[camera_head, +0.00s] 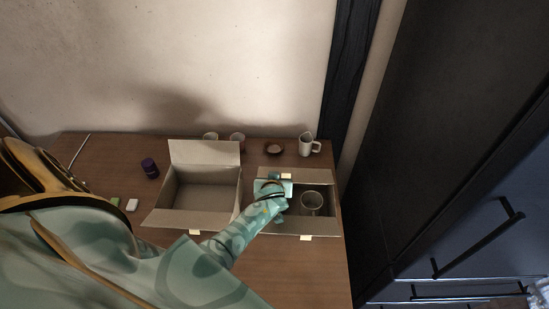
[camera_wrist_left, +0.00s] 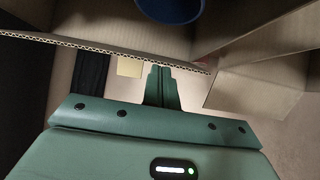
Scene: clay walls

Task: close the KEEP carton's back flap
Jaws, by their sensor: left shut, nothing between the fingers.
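Two open cardboard cartons stand on the wooden table; their labels are too small to read, so I cannot tell which is KEEP. The right carton (camera_head: 325,228) holds a grey cup (camera_head: 312,202), and its back flap (camera_head: 312,176) stands open along the far edge. My left gripper (camera_head: 274,188) is over that carton's left half, near the back flap, and hides part of it. In the left wrist view the closed, empty fingers (camera_wrist_left: 162,88) are at a corrugated cardboard edge (camera_wrist_left: 100,47); contact is unclear. A blue round object (camera_wrist_left: 170,8) lies beyond it. My right gripper is out of view.
The left carton (camera_head: 205,217) looks empty, its back flap (camera_head: 204,152) upright. A white mug (camera_head: 309,144), a small brown bowl (camera_head: 274,149), glasses (camera_head: 237,137) and a purple object (camera_head: 149,167) stand around. A wall is behind, a dark cabinet (camera_head: 450,150) right.

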